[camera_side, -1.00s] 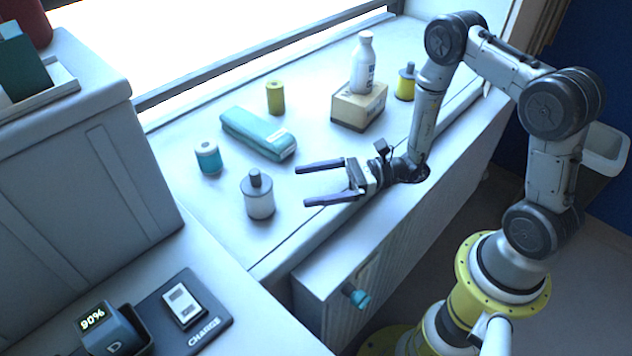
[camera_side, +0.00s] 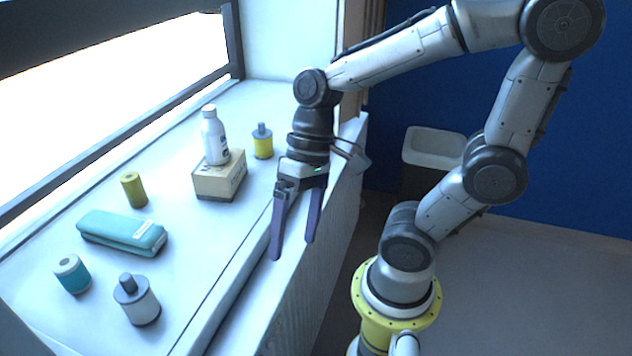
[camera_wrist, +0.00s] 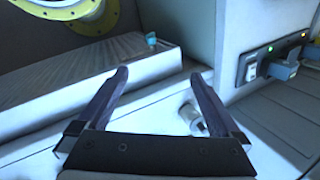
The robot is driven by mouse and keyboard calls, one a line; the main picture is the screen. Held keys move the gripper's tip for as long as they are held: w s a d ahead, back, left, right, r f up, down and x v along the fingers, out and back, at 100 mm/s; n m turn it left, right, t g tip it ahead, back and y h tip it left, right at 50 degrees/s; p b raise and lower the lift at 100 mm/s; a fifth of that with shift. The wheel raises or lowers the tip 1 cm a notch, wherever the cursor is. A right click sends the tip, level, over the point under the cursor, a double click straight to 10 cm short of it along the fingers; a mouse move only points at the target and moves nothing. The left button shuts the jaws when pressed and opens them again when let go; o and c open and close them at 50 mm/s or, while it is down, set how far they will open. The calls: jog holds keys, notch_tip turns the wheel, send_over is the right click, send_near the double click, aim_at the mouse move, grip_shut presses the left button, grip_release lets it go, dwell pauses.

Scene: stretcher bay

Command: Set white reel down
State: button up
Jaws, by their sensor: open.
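The white reel (camera_side: 142,306) has dark grey end discs and a grey knob on top. It stands upright on the pale window ledge (camera_side: 190,250), near the ledge's front edge in the side view. My gripper (camera_side: 293,248) is open and empty, fingers pointing down over the ledge's front edge, well to the right of the reel and apart from it.
Left of the gripper stand a teal reel (camera_side: 72,274), teal case (camera_side: 122,232), olive cylinder (camera_side: 134,190), cardboard box (camera_side: 219,178) with a white bottle (camera_side: 214,138), and yellow reel (camera_side: 262,143). The wrist view shows a wall device (camera_wrist: 284,64). A bin (camera_side: 434,148) stands beyond.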

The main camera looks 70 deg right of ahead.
jog(key=s+d+r+n+t+h, duration=0.1)
jog(key=d+r+n+t+h, duration=0.2)
jog(key=d, duration=0.4)
jog(key=shift+d+r+t+h, duration=0.2)
jog(key=shift+r+t+h, duration=0.65)
jog(key=shift+t, duration=0.25)
